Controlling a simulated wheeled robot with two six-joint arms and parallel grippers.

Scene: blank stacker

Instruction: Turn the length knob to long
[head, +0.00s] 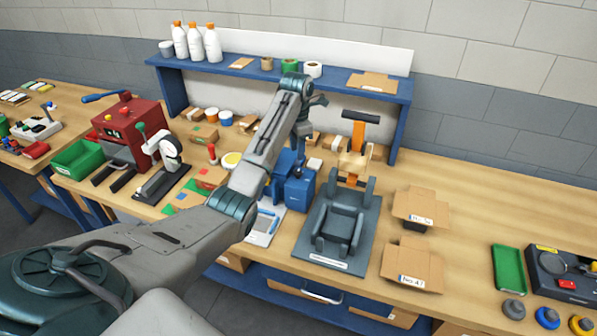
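No knob marked for length can be made out. A dark grey fixture (331,244) stands on the bench right of centre, with a label on its front edge. My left gripper (311,115) hangs in the air in front of the shelf, above the blue machine in the picture, apparently empty. Its fingers are too small and side-on to judge. My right gripper is not in view.
A blue shelf (335,83) with bottles and rolls stands behind. A red machine (127,124) and a green bin (79,159) are at left. Cardboard boxes (412,262), a green tray (508,269) and a dark control box (566,276) are at right. The right rear bench is clear.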

